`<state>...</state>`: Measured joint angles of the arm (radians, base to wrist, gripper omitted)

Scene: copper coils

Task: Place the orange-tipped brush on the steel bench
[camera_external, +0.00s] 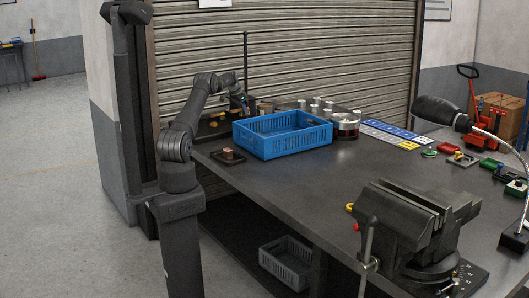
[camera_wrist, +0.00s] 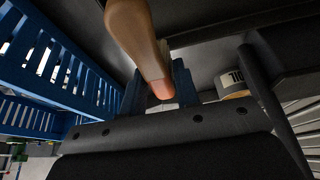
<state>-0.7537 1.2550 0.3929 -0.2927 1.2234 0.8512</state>
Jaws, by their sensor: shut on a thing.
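My gripper (camera_wrist: 160,92) is shut on a tan, wooden-looking handle with an orange-pink end, which fits the orange-tipped brush (camera_wrist: 140,35). The brush runs from the blue fingers up out of the wrist view, so its far end is hidden. In the external view my gripper (camera_external: 241,101) is at the far left part of the steel bench (camera_external: 330,190), behind the blue crate. The brush is too small to make out there. I cannot tell whether it touches the bench.
A blue slatted crate (camera_external: 282,134) stands close to my gripper; it also fills the left of the wrist view (camera_wrist: 50,70). A labelled can (camera_wrist: 232,82) is right of the fingers. A vise (camera_external: 415,225) stands at the front. The bench's middle is clear.

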